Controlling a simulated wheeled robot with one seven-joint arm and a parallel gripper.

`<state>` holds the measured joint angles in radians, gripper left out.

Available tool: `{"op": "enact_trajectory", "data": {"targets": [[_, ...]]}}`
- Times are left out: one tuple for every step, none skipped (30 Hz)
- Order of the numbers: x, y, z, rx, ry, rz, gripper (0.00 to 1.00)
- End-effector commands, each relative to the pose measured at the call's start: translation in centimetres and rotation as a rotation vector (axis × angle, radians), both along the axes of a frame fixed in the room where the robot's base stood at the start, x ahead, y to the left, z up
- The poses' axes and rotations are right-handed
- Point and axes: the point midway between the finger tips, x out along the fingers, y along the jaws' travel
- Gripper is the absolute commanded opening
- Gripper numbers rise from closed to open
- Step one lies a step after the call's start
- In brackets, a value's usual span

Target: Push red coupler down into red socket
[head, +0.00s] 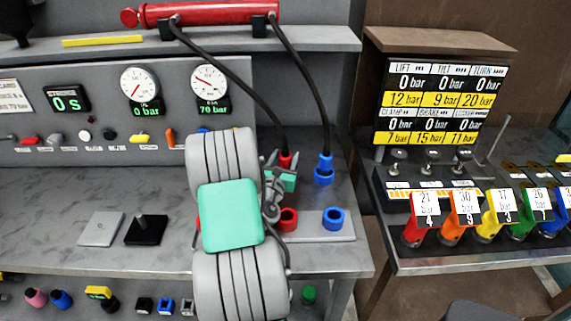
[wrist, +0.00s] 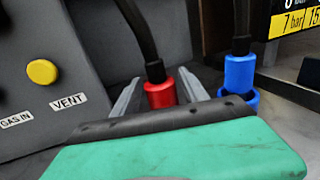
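The red coupler (head: 286,160) hangs upright at the end of a black hose, at the back of the bench. It shows between my two fingers in the wrist view (wrist: 160,94). My gripper (head: 279,163) is open, with a finger on either side of the coupler and small gaps visible beside it. A red socket ring (head: 287,222) sits on a grey plate nearer the front, partly behind my wrist. What lies directly beneath the red coupler is hidden by my gripper.
A blue coupler (head: 325,163) stands at a blue ring (head: 323,179) just right of my gripper. Another blue socket (head: 334,219) is on the plate. Black hoses run up to a red cylinder (head: 205,12). A panel with a yellow button (wrist: 42,72) stands close at left.

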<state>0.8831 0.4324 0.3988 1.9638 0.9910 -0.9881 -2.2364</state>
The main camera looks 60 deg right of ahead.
Motion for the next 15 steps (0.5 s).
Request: {"op": "enact_trajectory", "data": {"targets": [[0.00, 0.01, 0.00, 0.000, 0.000, 0.000, 0.47], [0.00, 0.01, 0.00, 0.000, 0.000, 0.000, 0.44], [0.01, 0.02, 0.01, 0.000, 0.000, 0.000, 0.41], [0.01, 0.02, 0.00, 0.000, 0.000, 0.000, 0.39], [0.01, 0.02, 0.01, 0.000, 0.000, 0.000, 0.36], [0.01, 0.02, 0.01, 0.000, 0.000, 0.000, 0.33], [0.01, 0.02, 0.01, 0.000, 0.000, 0.000, 0.30], [0.01, 0.02, 0.01, 0.000, 0.000, 0.000, 0.28], [0.01, 0.02, 0.01, 0.000, 0.000, 0.000, 0.25], [0.01, 0.02, 0.01, 0.000, 0.000, 0.000, 0.22], [0.01, 0.02, 0.01, 0.000, 0.000, 0.000, 0.20], [-0.01, 0.03, 0.01, 0.000, 0.000, 0.000, 0.17], [-0.01, 0.03, 0.01, 0.000, 0.000, 0.000, 0.14], [-0.01, 0.03, 0.01, 0.000, 0.000, 0.000, 0.12], [0.00, 0.03, 0.01, 0.000, 0.000, 0.000, 0.08]]}}
